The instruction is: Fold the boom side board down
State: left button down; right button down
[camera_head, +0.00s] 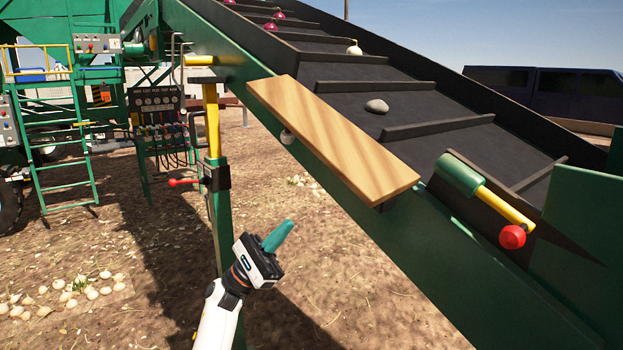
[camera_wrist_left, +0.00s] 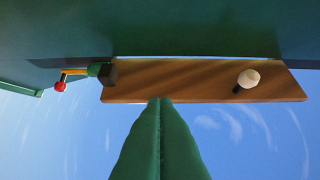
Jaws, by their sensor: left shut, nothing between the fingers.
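The wooden side board (camera_head: 335,140) sticks out flat from the boom's (camera_head: 420,235) green side like a shelf. The shut green fingers (camera_wrist_left: 160,102) overlap the board's lower edge there. My right gripper is not in view.
A yellow-rod handle with a red ball (camera_head: 512,237) sits on the boom right of the board. A leg with a yellow post and red lever (camera_head: 184,182) stands left of it. A stone (camera_head: 377,106) and several onions lie on the belt (camera_head: 345,85).

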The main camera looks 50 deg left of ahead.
pick_arm(q)
jog(key=s+r+p+x, duration=0.1)
jog(key=s+p+x, duration=0.1)
jog(key=p+x, duration=0.7)
jog(key=x, duration=0.4)
jog(key=shift+s+d, duration=0.2)
jog(key=shift+s, duration=0.05)
jog(key=shift+w+r, duration=0.1)
jog(key=shift+r, duration=0.05)
